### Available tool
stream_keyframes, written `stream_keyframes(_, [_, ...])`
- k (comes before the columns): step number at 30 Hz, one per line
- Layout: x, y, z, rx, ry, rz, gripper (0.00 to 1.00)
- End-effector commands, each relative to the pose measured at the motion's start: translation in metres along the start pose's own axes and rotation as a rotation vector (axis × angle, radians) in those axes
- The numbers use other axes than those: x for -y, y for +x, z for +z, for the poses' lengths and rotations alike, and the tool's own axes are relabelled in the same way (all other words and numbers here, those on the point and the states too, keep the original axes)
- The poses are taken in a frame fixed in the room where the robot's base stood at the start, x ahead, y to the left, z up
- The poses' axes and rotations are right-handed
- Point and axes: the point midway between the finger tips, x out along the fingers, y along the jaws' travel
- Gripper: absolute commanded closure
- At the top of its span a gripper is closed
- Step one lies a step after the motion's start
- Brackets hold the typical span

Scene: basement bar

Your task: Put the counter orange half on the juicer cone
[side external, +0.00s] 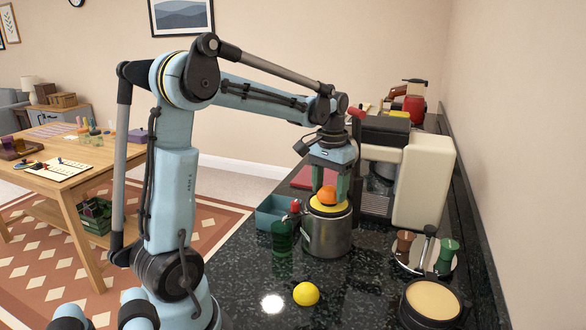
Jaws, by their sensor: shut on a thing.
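The orange half (327,193) is between the fingers of my gripper (328,198), which is shut on it. It is right over the middle of the juicer (328,237), a round metal body with a yellow top. The cone is hidden behind the orange half. I cannot tell whether the orange half touches the cone or hangs just above it.
A lemon-yellow rounded fruit (306,294) lies on the dark counter (255,265) in front. A green glass (282,238) and a teal bin (269,214) stand left of the juicer. A coffee machine (425,185) stands right. A round cream-topped container (432,301) is at front right.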

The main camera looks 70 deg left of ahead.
Motion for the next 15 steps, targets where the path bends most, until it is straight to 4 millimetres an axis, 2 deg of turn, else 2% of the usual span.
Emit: stream_keyframes(15, [0.0005, 0.0095, -0.0015, -0.001, 0.0, 0.001, 0.69])
